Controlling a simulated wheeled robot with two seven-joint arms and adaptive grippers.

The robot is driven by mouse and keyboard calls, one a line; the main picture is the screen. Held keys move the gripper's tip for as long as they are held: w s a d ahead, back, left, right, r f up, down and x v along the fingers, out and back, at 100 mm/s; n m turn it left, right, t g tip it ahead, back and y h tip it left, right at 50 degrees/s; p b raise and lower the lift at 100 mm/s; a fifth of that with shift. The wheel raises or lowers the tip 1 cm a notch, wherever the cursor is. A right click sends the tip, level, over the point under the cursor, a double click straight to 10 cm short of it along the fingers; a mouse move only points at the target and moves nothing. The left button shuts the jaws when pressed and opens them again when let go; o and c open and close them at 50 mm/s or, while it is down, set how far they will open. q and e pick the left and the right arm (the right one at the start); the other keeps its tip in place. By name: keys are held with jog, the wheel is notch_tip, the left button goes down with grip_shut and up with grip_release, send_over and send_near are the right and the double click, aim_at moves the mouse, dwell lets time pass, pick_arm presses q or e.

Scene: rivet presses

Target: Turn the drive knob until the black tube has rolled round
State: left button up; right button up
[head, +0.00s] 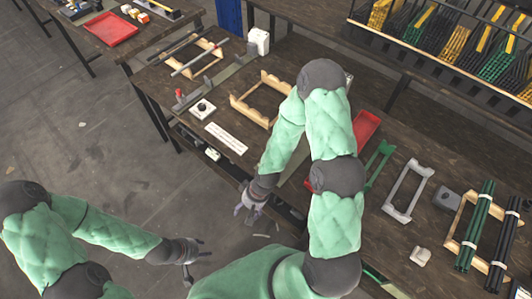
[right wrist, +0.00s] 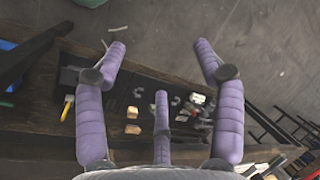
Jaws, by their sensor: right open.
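A small white block with a dark round knob (head: 203,106) sits near the bench's front edge in the head view; it may be the drive knob. Behind it, a wooden cradle (head: 215,57) carries a dark tube (head: 172,46) and a grey tube (head: 200,58). More dark tubes (head: 503,240) lie bundled in a rack at the far right; I cannot tell which is the task's black tube. My right gripper (head: 250,208) is open and empty at the bench's front edge, away from the knob. My left gripper (head: 196,256) looks open and empty over the floor, apart from the bench.
An empty wooden cradle (head: 262,97), a white perforated strip (head: 226,138), a red tray (head: 366,128) and a grey frame (head: 408,191) lie on the bench. In the right wrist view, small parts lie on a dark surface (right wrist: 115,92) beyond my fingers. Floor is free at left.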

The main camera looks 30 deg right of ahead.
jog(key=w+d+r+n+h, duration=0.2)
jog(key=w+d+r, duration=0.4)
jog(key=d+r, duration=0.3)
jog(key=w+d+r+n+h, duration=0.1)
jog(key=w+d+r+h, duration=0.1)
jog(key=w+d+r, duration=0.65)
jog(key=f+b, duration=0.1)
jog(key=f, duration=0.2)
jog(key=s+f+b, duration=0.1)
jog(key=f, duration=0.2)
jog(key=s+a+f+b, duration=0.1)
jog(key=f, duration=0.2)
jog(key=shift+s+a, duration=0.1)
jog(key=shift+s, duration=0.05)
jog(key=c, duration=1.1)
